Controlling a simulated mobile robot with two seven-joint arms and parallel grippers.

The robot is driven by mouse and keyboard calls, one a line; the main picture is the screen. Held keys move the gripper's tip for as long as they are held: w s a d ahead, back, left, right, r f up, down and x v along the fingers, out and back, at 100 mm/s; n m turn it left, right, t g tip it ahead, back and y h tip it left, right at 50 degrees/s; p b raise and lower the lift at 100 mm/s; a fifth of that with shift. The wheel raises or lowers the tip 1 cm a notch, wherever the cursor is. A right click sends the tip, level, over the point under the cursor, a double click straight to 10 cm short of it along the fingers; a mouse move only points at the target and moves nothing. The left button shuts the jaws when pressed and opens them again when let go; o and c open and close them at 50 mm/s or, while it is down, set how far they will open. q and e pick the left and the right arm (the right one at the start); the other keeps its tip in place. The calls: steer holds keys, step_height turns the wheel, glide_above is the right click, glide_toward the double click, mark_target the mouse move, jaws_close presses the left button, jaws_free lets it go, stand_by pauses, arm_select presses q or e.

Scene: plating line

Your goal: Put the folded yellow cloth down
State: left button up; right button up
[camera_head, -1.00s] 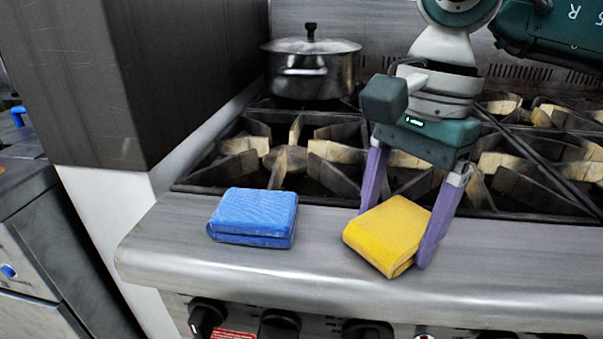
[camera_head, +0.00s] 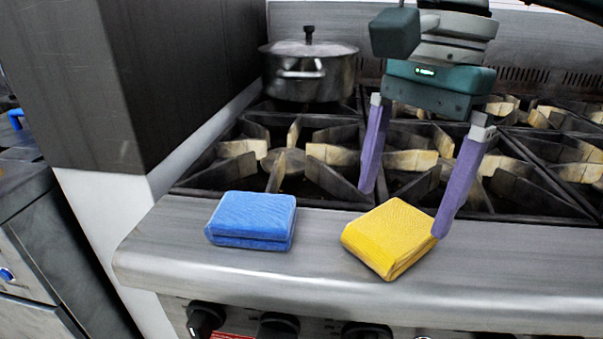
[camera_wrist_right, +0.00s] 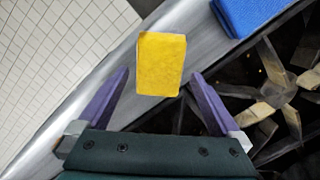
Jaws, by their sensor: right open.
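The folded yellow cloth (camera_head: 388,237) lies on the steel front ledge of the stove (camera_head: 320,262), right of the folded blue cloth (camera_head: 252,218). My right gripper (camera_head: 405,212) is open and empty, above and behind the yellow cloth, with its purple fingers spread wide. In the right wrist view the yellow cloth (camera_wrist_right: 161,64) lies beyond the fingertips (camera_wrist_right: 158,75), apart from both. The blue cloth (camera_wrist_right: 246,14) shows at the top right there. My left gripper is not in any view.
A lidded metal pot (camera_head: 309,70) stands on the back left burner. Dark burner grates (camera_head: 300,160) lie behind the ledge. Control knobs (camera_head: 206,314) line the stove's front. A dark wall block (camera_head: 175,75) rises at left. The ledge between the cloths is clear.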

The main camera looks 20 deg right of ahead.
mark_target(404, 219)
step_height(404, 219, up, 8)
steer(key=d, duration=0.1)
steer(key=shift+w+f, duration=0.1)
stand_by(0.3)
